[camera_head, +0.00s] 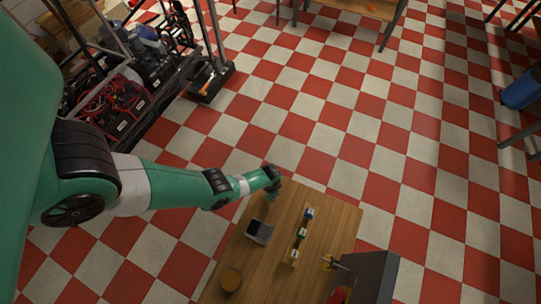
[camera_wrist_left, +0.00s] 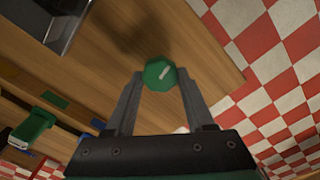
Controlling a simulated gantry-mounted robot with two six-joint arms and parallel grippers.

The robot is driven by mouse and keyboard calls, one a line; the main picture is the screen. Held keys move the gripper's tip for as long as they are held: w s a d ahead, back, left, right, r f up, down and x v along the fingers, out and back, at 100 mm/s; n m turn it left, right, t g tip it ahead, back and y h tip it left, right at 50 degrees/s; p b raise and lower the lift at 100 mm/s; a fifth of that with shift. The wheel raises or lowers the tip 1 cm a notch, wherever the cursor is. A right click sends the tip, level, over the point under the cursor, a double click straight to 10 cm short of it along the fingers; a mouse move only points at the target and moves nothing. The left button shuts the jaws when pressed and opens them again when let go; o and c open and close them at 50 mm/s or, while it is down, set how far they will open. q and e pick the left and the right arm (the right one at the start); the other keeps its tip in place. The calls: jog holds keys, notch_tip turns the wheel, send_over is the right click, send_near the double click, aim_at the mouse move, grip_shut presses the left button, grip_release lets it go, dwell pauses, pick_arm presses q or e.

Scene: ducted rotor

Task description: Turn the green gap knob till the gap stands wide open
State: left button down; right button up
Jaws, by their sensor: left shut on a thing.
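The green knob (camera_wrist_left: 160,74) is faceted and carries a white pointer line on its face, slanting up to the right in the left wrist view. My left gripper (camera_wrist_left: 160,78) is shut on it, with one finger at each side. In the head view my left gripper (camera_head: 272,185) is over the far edge of the wooden table (camera_head: 335,215), and the knob cannot be made out there. No gap can be clearly picked out in either view. My right gripper is not in view.
A wooden rack (camera_head: 290,258) with small blue and green pieces stands mid-table. A dark-topped device (camera_head: 259,231) is left of it, and a round wooden piece (camera_head: 231,280) lies nearer. A grey box-like body (camera_head: 372,277) is at the right edge. Checkered floor surrounds the table.

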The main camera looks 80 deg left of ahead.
pick_arm(q)
jog(key=shift+c, duration=1.3)
grip_release()
